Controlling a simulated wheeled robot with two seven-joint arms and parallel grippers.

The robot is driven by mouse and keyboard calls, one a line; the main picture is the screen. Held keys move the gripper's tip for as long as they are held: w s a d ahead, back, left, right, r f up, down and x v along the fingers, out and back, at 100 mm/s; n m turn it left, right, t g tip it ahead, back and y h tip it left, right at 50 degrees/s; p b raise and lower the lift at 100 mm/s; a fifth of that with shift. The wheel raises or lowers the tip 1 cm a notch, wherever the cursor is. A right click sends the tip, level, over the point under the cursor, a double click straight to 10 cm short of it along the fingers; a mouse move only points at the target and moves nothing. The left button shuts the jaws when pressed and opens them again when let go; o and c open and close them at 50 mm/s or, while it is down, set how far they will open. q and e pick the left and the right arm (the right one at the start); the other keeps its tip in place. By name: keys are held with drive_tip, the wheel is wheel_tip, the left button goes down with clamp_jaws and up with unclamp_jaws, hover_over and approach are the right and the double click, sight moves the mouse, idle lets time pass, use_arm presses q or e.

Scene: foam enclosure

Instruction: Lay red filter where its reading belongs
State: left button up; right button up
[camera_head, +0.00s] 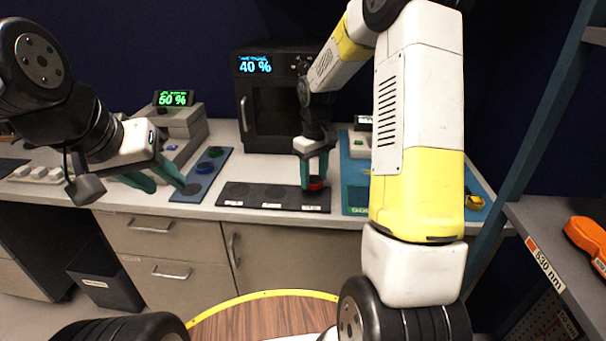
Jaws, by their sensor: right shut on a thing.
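The red filter (317,184) is a small red disc at the right end of a black mat (251,188). My right gripper (314,185) points down with its teal fingers around the red filter, shut on it. The filter is at or just above the rightmost labelled spot; I cannot tell if it touches the mat. The mat has white labels along its front edge, too small to read. A green display (174,98) reads 60 %, and a blue display (255,64) reads 40 %.
The blue-grey strip (222,162) holds a blue filter (204,167) and a green filter (215,152). A black cabinet device (280,105) stands behind the mat. A blue mat (354,175) lies to the right, partly behind my right arm. An orange tool (586,237) lies on the right shelf.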

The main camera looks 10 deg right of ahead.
sight(313, 180)
drive_tip(key=shift+a+f, duration=0.15)
drive_tip(key=shift+f, duration=1.4)
drive_tip(key=shift+f, duration=0.1)
drive_tip(key=o, duration=1.5)
wheel_tip(313, 180, up, 12)
drive_tip(key=s+r+m+t, duration=0.2)
drive_tip(key=s+r+t, duration=0.1)
drive_tip(key=s+r, duration=0.65)
drive_tip(key=s+a+r+m+t+y, duration=0.1)
drive_tip(key=s+a+m+t+y, duration=0.1)
drive_tip(key=s, duration=1.3)
drive_tip(key=shift+r+m+t, duration=0.2)
drive_tip(key=shift+m+t, duration=0.4)
